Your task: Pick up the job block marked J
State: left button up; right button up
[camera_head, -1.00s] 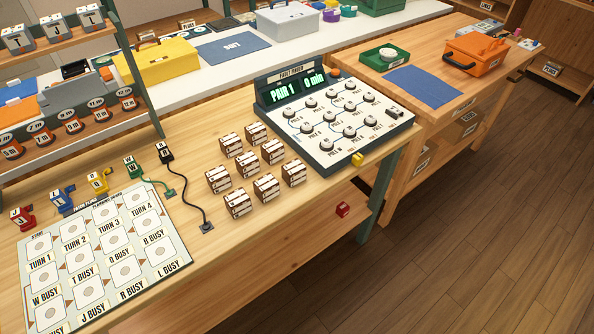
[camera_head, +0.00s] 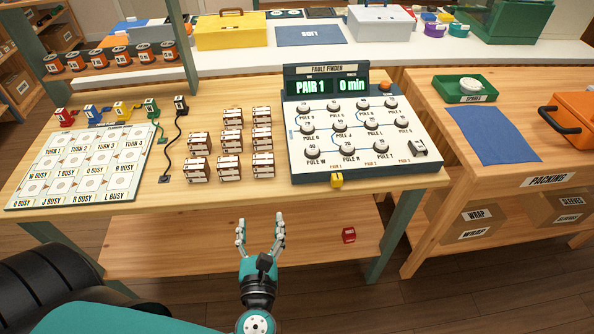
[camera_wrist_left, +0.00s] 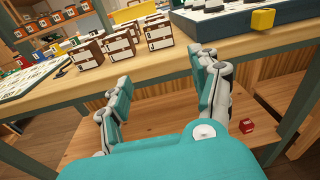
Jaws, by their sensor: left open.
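Several small brown-and-white blocks (camera_head: 229,168) stand in a grid of short rows on the wooden bench, left of the fault finder. Their letters are too small in the head view to tell which is J. In the left wrist view the nearest blocks show labelled faces, and the right one (camera_wrist_left: 158,36) has a small dark mark that may be a J. My left gripper (camera_head: 260,222) is open and empty, in front of the bench edge and below the bench top, apart from the blocks. It also shows in the left wrist view (camera_wrist_left: 160,85). My right gripper is not in view.
The fault finder (camera_head: 385,165) stands right of the blocks. A planning board (camera_head: 105,180) and coloured plugs (camera_head: 120,110) are on the left. A black cord lies between board and blocks. A red cube (camera_head: 348,235) sits on the lower shelf (camera_head: 190,245). The bench's front edge lies between gripper and blocks.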

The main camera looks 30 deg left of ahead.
pick_arm(q)
notch_tip(320, 180, up, 3)
jog(key=p, duration=0.2)
send_near(263, 167)
jog(key=shift+y, duration=0.3)
jog(key=x, duration=0.6)
jog(key=shift+f, duration=0.1)
jog(key=shift+w+a, duration=0.2)
jog(key=shift+w, duration=0.1)
jog(key=p+x, duration=0.1)
jog(key=x, duration=0.4)
jog(key=shift+w+d, duration=0.1)
jog(key=shift+d, duration=0.1)
jog(key=shift+c, duration=0.4)
jog(key=c, duration=0.9)
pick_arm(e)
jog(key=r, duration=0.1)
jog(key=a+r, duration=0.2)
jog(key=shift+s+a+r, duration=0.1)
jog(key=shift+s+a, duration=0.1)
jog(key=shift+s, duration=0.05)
